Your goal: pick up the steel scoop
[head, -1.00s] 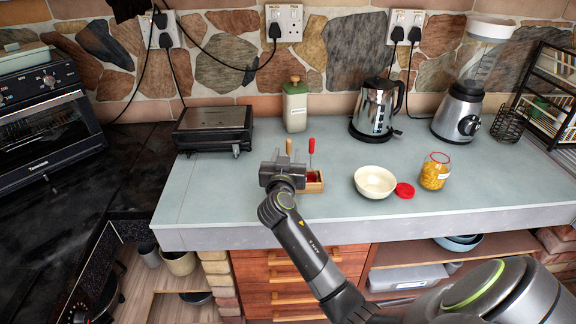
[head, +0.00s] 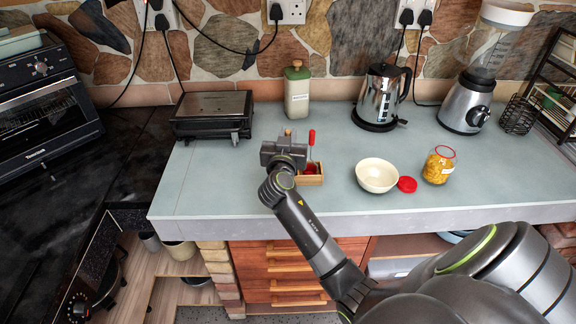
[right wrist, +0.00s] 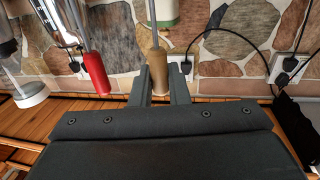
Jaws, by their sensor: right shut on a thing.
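The steel scoop shows in the right wrist view as a tan wooden handle (right wrist: 158,66) on a thin metal shaft. My right gripper (right wrist: 160,82) is shut on this handle, one finger on each side. In the head view my right gripper (head: 286,143) is over the left part of a small wooden box (head: 313,180), and only the tan handle's tip (head: 288,131) shows behind it. The scoop's head is hidden. A red-handled tool (head: 311,139) stands upright in the box beside it. My left gripper is not in view.
A cream bowl (head: 377,176), red lid (head: 407,184) and pasta jar (head: 438,166) stand right of the box. A green-lidded jar (head: 296,92), grill (head: 212,113), kettle (head: 380,98) and blender (head: 465,105) stand behind. The counter's left front (head: 205,190) is clear.

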